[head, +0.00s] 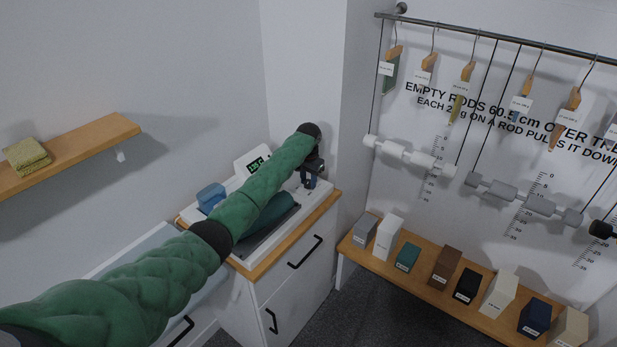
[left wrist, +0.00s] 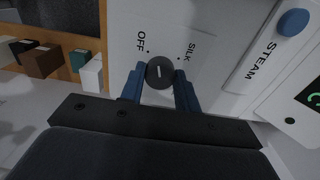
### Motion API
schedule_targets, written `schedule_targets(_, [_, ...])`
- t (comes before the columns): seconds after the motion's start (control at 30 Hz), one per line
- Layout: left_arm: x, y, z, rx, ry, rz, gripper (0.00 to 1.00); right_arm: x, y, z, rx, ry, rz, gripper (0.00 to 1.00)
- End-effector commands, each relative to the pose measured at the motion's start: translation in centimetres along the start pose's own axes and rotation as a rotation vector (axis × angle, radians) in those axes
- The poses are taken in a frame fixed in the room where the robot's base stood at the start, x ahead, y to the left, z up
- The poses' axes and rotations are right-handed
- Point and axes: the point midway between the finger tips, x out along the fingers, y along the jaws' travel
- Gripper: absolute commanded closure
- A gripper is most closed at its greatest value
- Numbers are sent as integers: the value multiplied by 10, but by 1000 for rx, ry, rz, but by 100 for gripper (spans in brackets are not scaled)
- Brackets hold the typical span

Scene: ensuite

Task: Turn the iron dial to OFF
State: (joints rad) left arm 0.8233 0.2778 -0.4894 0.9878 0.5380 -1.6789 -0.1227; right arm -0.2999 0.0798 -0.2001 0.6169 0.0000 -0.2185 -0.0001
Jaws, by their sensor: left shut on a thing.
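The iron dial (left wrist: 159,72) is a round dark knob with a white pointer line, on a white panel in the left wrist view. The OFF label (left wrist: 141,42) is above it to the left and the SILK label (left wrist: 191,50) above it to the right. The pointer line stands nearly upright in the picture, between the two labels. My left gripper (left wrist: 160,75) has its blue fingers on both sides of the dial, shut on it. In the head view my left gripper (head: 313,172) is at the right end of the white ironing unit; the dial is hidden there. My right gripper is not in view.
A STEAM label (left wrist: 262,62) and blue button (left wrist: 293,22) sit right of the dial. The white unit has a green display (head: 257,163) and stands on a drawer cabinet (head: 296,255). Right of it, a low wooden shelf (head: 420,285) holds several boxes under hanging rods.

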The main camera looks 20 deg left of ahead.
Motion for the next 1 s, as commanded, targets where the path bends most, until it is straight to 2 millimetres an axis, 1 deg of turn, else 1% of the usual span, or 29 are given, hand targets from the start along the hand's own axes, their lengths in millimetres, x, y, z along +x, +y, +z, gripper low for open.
schedule_targets(0.03, [-5, 0, -1, -42, 3, 0, 91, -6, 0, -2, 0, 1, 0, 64])
schedule_targets(0.1, [-4, 0, -1, -105, 3, 0, 91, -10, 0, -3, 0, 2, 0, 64])
schedule_targets(0.3, [-4, 0, -1, -261, 3, 1, 91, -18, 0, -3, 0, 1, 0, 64])
schedule_targets(0.5, [-4, -1, -1, -377, 3, 0, 91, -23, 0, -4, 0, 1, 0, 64])
schedule_targets(0.7, [-3, -1, -1, -442, 3, -1, 91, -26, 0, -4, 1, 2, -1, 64])
schedule_targets(1.0, [-2, -1, -1, -471, 4, 0, 91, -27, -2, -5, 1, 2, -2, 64])
